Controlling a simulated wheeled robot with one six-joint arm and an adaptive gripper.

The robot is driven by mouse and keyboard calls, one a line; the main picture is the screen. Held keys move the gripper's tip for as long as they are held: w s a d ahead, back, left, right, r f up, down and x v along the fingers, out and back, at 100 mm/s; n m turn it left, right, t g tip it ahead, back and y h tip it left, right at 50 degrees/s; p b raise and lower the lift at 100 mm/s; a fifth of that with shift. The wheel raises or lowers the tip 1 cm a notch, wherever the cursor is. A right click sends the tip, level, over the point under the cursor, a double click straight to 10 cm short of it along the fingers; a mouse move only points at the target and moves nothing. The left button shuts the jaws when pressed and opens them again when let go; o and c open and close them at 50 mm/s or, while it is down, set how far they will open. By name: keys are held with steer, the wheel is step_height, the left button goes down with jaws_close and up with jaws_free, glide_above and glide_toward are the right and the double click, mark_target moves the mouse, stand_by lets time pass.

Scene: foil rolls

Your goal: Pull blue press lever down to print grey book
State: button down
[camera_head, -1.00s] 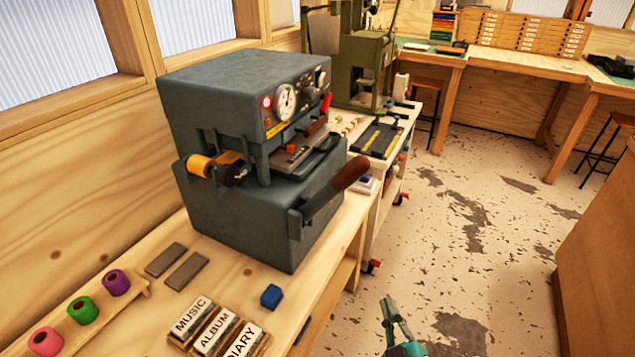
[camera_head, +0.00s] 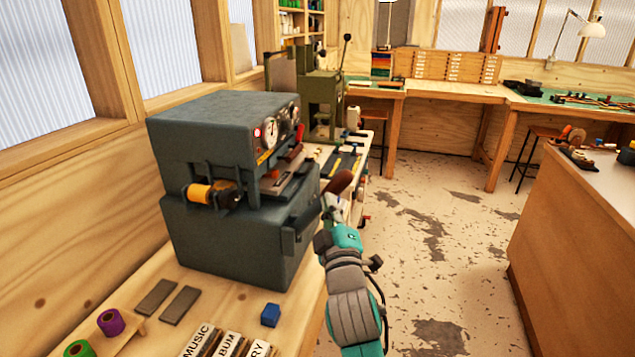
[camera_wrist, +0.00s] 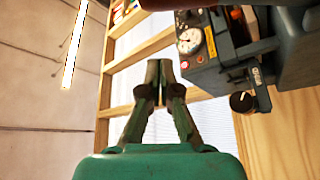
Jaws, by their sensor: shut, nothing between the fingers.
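The blue-grey press (camera_head: 225,240) stands on the wooden bench at left, with a gauge and a lit red lamp on its front. Its lever has a brown grip (camera_head: 339,182) and sticks out toward the right. A flat grey piece (camera_head: 275,182), perhaps the book, lies in the press opening, partly hidden. My gripper (camera_head: 330,201) is just below the lever grip in the picture; I cannot tell whether they touch. In the wrist view my gripper (camera_wrist: 158,78) has its fingers together and empty. The press (camera_wrist: 225,50) appears there at upper right, with a brown shape along the top edge.
An orange foil roll (camera_head: 200,193) sits on the press side. Purple (camera_head: 110,321) and green rolls, two grey slabs (camera_head: 166,302), a blue block (camera_head: 270,314) and labelled type blocks (camera_head: 225,344) lie on the bench. Open floor (camera_head: 420,235) lies to the right.

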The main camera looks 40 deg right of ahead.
steer(key=shift+w+a+r, duration=0.2)
steer(key=shift+a+r, duration=0.1)
steer(key=shift+r, duration=0.45)
steer(key=w+d, duration=0.6)
steer(key=d, duration=0.1)
steer(key=shift+w+r, duration=0.15)
steer(key=shift+r, duration=0.05)
stand_by(0.5)
